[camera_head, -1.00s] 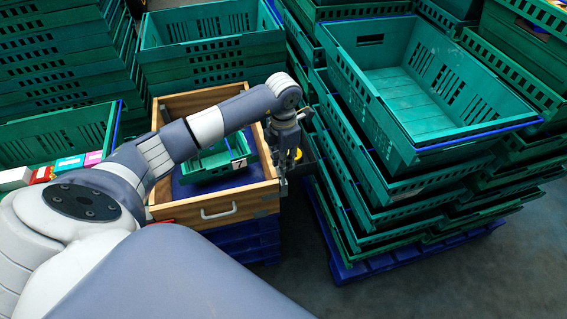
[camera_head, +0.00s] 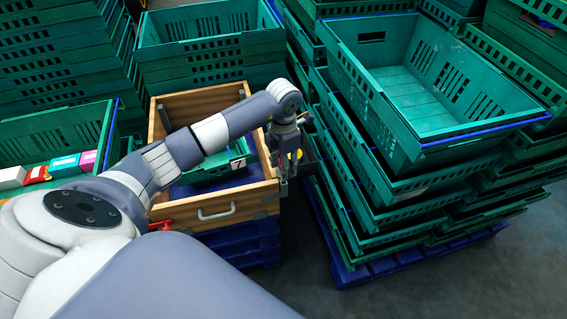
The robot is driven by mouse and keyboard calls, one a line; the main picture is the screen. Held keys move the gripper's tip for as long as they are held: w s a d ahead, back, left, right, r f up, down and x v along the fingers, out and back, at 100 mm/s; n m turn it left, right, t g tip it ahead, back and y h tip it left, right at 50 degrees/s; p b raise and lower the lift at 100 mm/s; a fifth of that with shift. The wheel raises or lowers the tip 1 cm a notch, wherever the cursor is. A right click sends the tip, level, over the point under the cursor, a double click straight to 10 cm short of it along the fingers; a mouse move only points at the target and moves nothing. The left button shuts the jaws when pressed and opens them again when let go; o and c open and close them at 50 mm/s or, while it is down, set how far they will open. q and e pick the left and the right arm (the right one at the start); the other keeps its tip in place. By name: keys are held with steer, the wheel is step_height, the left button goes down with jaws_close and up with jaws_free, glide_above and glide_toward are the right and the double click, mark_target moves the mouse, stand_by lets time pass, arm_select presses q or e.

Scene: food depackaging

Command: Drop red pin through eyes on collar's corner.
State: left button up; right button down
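The wooden collar (camera_head: 235,205) stands on a stack of blue pallets, with a metal handle on its front board. Metal fittings show at its front right corner (camera_head: 268,195); the eyes are too small to make out. My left gripper (camera_head: 285,180) points down just at the outside of the collar's right side, close to that corner. Its fingers are small and dark, and I cannot tell whether they hold anything. A small red piece (camera_head: 161,225) shows at the collar's front left corner, partly behind my arm; it may be a pin. My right gripper is not in view.
A green crate (camera_head: 215,170) marked 7 sits inside the collar. A small dark tray (camera_head: 311,160) with something yellow is right of the gripper. Tall green crate stacks (camera_head: 400,165) stand close on the right. A crate with coloured boxes (camera_head: 60,168) is at left.

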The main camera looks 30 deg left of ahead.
arm_select(q)
steer(key=shift+r, duration=0.45)
step_height(320, 180, up, 12)
steer(key=shift+f+b, duration=0.2)
steer(key=shift+b, duration=0.8)
